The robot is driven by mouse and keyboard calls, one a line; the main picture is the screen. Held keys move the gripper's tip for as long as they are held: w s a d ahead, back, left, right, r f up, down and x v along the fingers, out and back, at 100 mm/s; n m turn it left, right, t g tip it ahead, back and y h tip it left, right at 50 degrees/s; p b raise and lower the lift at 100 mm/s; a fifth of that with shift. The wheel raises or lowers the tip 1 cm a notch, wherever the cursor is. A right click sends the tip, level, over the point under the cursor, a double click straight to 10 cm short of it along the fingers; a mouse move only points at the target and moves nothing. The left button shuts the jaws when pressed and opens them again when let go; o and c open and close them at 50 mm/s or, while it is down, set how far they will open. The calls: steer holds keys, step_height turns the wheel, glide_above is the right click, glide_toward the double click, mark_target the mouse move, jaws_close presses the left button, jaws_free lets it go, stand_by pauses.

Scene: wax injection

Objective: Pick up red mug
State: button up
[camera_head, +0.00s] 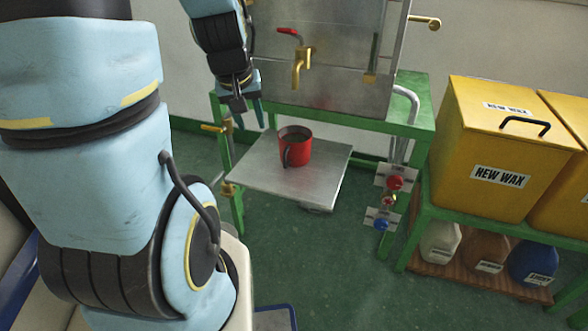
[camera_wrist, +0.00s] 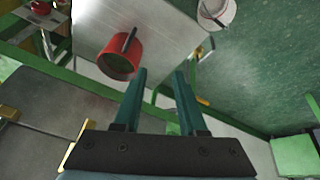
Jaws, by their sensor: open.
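The red mug (camera_head: 295,147) stands upright on a grey metal plate (camera_head: 260,178) under the machine's brass tap. Its dark handle faces the front in the head view. My gripper (camera_head: 249,116) is open and empty, up and to the left of the mug, apart from it. In the wrist view the mug (camera_wrist: 120,54) lies ahead and left of my gripper's two green fingers (camera_wrist: 161,78), and its dark handle points up and right. No contact shows between the fingers and the mug.
A brass tap (camera_head: 301,66) with a red lever hangs above the plate. The green frame (camera_head: 400,126) surrounds the machine. Red and blue buttons (camera_head: 388,203) sit right of the plate. Yellow NEW WAX boxes (camera_head: 505,150) stand at the right, with jugs (camera_head: 485,250) below.

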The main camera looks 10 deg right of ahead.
steer(key=w+d+f+n+t+y, duration=0.1)
steer(key=w+d+f+n+t, duration=0.1)
steer(key=w+d, duration=0.35)
steer(key=w+d+f+n+t, duration=0.1)
steer(key=w+d+n+t, duration=0.15)
steer(key=d, duration=0.55)
steer(key=n+t+y, duration=0.2)
steer(key=n+y, duration=0.2)
steer(key=y, duration=0.4)
glide_toward(284, 141)
steer(key=shift+y, duration=0.5)
steer(key=x, duration=0.2)
steer(key=b+x, duration=0.1)
steer(key=x, duration=0.1)
steer(key=b+x, duration=0.1)
steer(key=x, duration=0.2)
steer(key=shift+w+d+f, duration=0.25)
steer(key=shift+d+f, duration=0.05)
steer(key=shift+w+a+f+g, duration=0.15)
steer(key=shift+w+a+g, duration=0.1)
steer(key=shift+w, duration=0.15)
